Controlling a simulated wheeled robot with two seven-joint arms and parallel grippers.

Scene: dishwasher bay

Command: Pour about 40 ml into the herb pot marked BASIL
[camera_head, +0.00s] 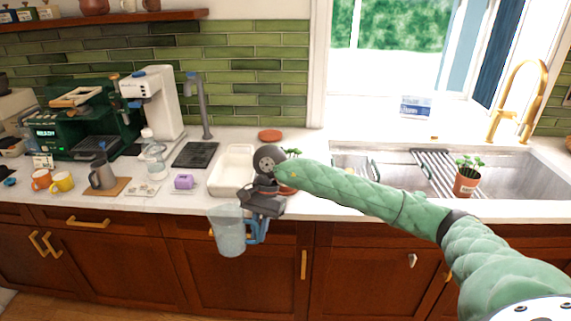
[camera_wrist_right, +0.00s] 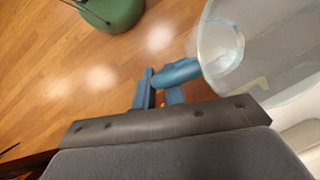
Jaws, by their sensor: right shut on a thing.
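My right gripper (camera_head: 262,203) is shut on the blue handle of a clear measuring jug (camera_head: 229,232). The jug hangs roughly upright in front of the counter's front edge. The jug (camera_wrist_right: 262,45) and its blue handle (camera_wrist_right: 172,78) also show in the right wrist view. I cannot tell how much liquid it holds. A terracotta herb pot (camera_head: 466,182) with a green plant and a white label stands at the sink on the right; its label is too small to read. Another potted plant (camera_head: 292,153) is mostly hidden behind my right forearm. My left gripper is out of view.
A white tray (camera_head: 232,168) lies on the counter behind the jug. A purple block (camera_head: 183,181), a grey pitcher (camera_head: 101,174), mugs (camera_head: 62,182) and coffee machines stand to its left. A sink (camera_head: 515,178) with a drying rack (camera_head: 432,168) and gold tap (camera_head: 510,100) is right.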

